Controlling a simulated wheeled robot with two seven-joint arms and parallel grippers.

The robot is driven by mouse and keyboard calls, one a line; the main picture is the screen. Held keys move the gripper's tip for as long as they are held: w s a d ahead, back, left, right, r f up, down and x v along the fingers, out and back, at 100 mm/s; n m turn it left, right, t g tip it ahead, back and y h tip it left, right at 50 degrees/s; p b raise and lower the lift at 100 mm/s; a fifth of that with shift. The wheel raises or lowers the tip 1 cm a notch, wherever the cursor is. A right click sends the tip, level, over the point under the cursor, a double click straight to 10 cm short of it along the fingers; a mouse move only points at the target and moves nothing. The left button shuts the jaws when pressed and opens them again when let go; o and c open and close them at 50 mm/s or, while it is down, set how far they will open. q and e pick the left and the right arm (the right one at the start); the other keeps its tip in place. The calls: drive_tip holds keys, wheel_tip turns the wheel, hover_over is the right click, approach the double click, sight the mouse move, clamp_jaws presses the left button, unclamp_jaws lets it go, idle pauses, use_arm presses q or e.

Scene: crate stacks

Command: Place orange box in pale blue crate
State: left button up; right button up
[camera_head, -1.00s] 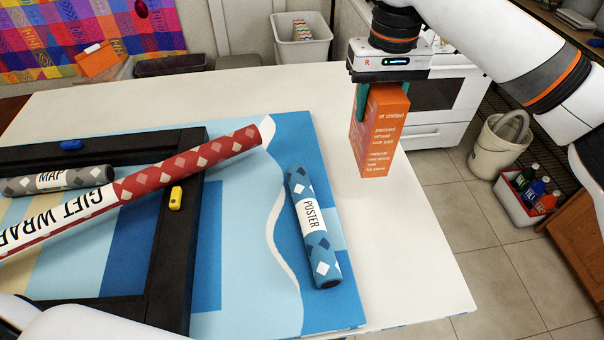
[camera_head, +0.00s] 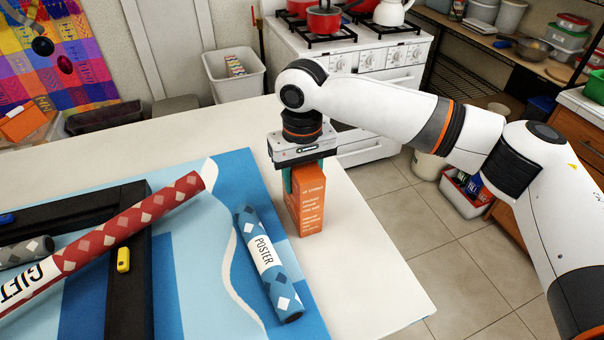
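The orange box (camera_head: 311,210) is upright in my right gripper (camera_head: 305,176), whose teal fingers sit on either side of its top. The box is at the right part of the white table, just right of the poster tube; I cannot tell whether its base touches the tabletop. My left gripper is not in view. I see no crate that is clearly pale blue. A pale bin (camera_head: 234,76) with striped items stands on the floor behind the table, and a red-and-white crate (camera_head: 463,193) with bottles stands on the floor at right.
The blue poster tube (camera_head: 268,263), a red gift wrap roll (camera_head: 110,237) and a black frame (camera_head: 128,290) lie on the table's left part. Bare tabletop (camera_head: 375,285) runs along the right edge. A stove (camera_head: 345,55) with pots stands behind. Tiled floor is open at right.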

drive_tip(key=o, duration=1.2)
